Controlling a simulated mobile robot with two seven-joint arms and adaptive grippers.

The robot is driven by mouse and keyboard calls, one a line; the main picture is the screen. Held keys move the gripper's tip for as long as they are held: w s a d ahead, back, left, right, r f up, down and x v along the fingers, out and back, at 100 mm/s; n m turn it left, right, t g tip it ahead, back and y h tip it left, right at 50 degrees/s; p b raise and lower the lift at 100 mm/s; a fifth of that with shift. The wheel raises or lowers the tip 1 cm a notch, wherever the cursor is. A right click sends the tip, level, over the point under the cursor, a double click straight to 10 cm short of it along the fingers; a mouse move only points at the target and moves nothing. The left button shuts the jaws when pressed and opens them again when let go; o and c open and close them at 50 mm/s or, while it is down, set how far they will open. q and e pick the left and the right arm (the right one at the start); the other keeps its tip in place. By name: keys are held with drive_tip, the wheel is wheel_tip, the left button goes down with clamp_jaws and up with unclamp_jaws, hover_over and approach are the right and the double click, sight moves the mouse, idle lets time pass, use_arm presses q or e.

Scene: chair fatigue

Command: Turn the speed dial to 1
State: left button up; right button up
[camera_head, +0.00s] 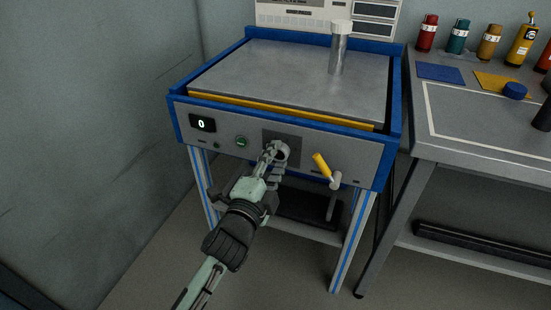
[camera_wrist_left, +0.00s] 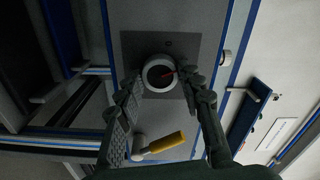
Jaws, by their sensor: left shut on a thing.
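In the head view the dial (camera_head: 281,148) is partly covered by my left gripper (camera_head: 272,155). The left wrist view shows my left gripper (camera_wrist_left: 162,95) with one finger on each side of the dial, shut on it. A small display (camera_head: 202,123) at the panel's left reads 0. My right gripper is not in view.
A yellow-handled lever (camera_head: 321,164) sticks out right of the dial. A green button (camera_head: 242,142) is to its left. A metal cylinder (camera_head: 339,52) stands on the machine's top. A side bench (camera_head: 480,150) at right carries several bottles.

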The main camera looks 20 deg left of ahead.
use_arm(q)
drive_tip(key=o, duration=1.2)
drive_tip(key=shift+c, duration=0.2)
drive_tip(key=s, duration=1.2)
drive_tip(key=shift+a, duration=0.25)
drive_tip(key=s+a+f+n+g+y, duration=0.1)
drive_tip(key=a+f+n+g, duration=0.15)
drive_tip(key=f, duration=0.25)
drive_tip(key=s+a+f+n+g+y+p, duration=0.1)
drive_tip(key=a+f+n+g, duration=0.15)
drive_tip(key=f, duration=0.35)
drive_tip(key=a+f+n+g+y, duration=0.1)
drive_tip(key=a+f+n+g, duration=0.15)
drive_tip(key=f, duration=0.25)
drive_tip(key=s+a+f+n+g+h, duration=0.1)
drive_tip(key=s+a+f+n+g, duration=0.1)
drive_tip(key=s+f+n+g, duration=0.4)
drive_tip(key=s+f+g+p, duration=0.1)
drive_tip(key=s+f, duration=0.3)
drive_tip(key=f, duration=0.1)
drive_tip(key=shift+s, duration=0.4)
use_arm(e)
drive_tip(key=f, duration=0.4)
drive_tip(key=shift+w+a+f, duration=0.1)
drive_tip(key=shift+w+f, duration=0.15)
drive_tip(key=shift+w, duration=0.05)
